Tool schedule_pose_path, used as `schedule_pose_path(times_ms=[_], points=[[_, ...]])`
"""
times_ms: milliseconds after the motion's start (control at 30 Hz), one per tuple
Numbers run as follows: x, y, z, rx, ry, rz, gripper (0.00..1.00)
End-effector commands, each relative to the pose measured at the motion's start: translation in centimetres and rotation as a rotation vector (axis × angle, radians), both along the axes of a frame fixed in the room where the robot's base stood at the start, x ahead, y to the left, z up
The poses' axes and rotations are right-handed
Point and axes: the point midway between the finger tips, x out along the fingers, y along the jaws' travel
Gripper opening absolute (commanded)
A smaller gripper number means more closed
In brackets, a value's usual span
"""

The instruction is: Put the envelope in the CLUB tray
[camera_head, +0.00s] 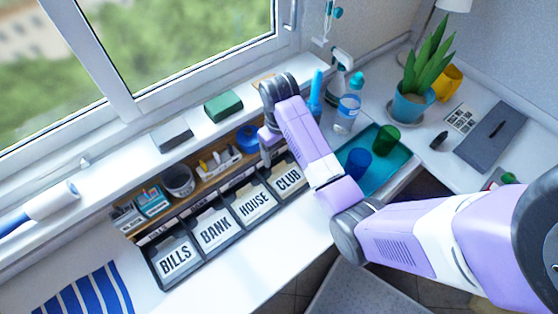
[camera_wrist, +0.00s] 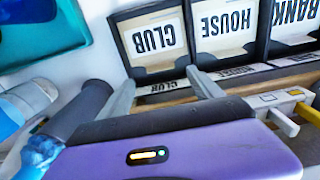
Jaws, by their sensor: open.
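The CLUB tray (camera_head: 300,193) is the rightmost of the dark row of trays in the head view. In the wrist view the CLUB tray (camera_wrist: 122,45) stands at the top, with a white CLUB card and a cream paper edge around it. I cannot tell whether that cream paper is the envelope, and no separate envelope is clear. My gripper (camera_wrist: 163,92) is open, with nothing visible between its fingers. Its fingertips point toward the CLUB tray's edge and label strip. In the head view my gripper (camera_head: 267,158) is above the back of the tray row, partly hidden.
BILLS (camera_head: 176,260), BANK (camera_head: 215,232) and HOUSE (camera_head: 256,204) cards stand in the other trays. A wooden shelf with small items runs behind them. A teal tray (camera_head: 400,167) with blue and green cups lies right. Bottles (camera_head: 347,112) stand near my arm.

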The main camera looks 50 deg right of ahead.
Motion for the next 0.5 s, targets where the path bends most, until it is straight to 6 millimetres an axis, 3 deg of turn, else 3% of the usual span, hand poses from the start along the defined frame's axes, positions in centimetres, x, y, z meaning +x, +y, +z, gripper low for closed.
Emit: schedule_pose_path(times_ms=[200,500], points=[[0.1,0.0,3.9,0.000,-0.001,0.001,0.75],[0.0,0.0,5.0,0.000,0.001,0.000,0.75]])
